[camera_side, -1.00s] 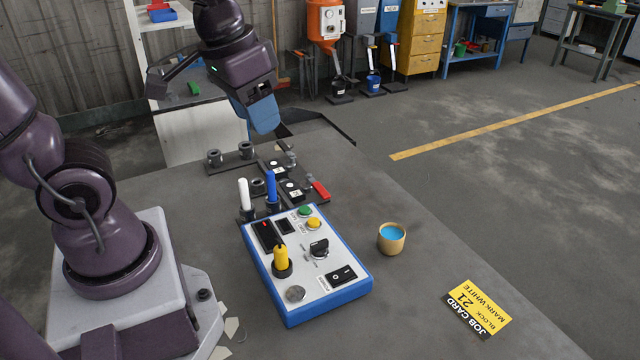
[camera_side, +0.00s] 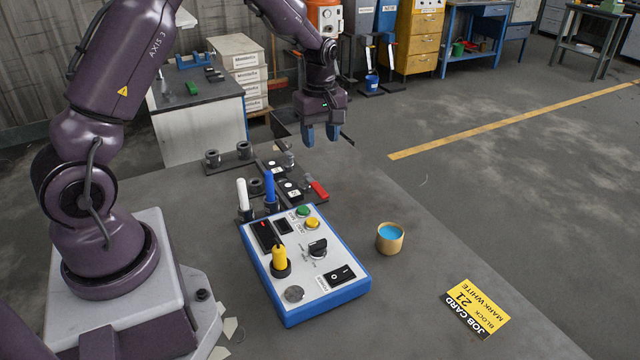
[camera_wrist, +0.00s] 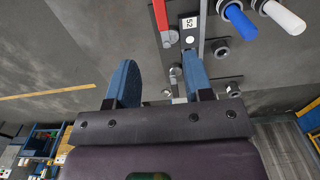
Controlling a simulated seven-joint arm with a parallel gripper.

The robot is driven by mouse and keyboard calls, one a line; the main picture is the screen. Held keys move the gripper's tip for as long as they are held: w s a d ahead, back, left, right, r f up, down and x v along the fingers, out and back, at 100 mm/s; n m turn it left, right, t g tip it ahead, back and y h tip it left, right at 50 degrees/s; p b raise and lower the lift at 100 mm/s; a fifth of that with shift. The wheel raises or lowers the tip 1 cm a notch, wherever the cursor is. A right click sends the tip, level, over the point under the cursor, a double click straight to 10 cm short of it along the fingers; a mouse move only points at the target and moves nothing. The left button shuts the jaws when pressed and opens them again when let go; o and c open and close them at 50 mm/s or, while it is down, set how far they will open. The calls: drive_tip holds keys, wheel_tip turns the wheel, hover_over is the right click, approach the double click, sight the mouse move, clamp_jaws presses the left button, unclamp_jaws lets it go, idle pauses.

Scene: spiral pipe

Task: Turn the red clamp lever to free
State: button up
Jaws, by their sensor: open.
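The red clamp lever (camera_side: 319,190) sits on the dark fixture (camera_side: 300,196) on the table, behind the control box. It also shows in the wrist view (camera_wrist: 160,14), at the top edge and partly cut off. My gripper (camera_side: 321,142) is above the far end of the table, fingers pointing down, beyond the lever and apart from it. In the wrist view its two blue fingers (camera_wrist: 158,82) are spread with nothing between them. The lever's clamp body is not clear.
White and blue markers (camera_side: 270,186) stand upright just left of the fixture. A cup of blue (camera_side: 391,238) and a job card (camera_side: 474,309) lie right. The table between cup and lever is clear.

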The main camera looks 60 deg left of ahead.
sight(320, 190)
wheel_tip(320, 190, down, 13)
drive_tip(key=shift+r, duration=0.1)
idle(0.3)
clamp_jaws()
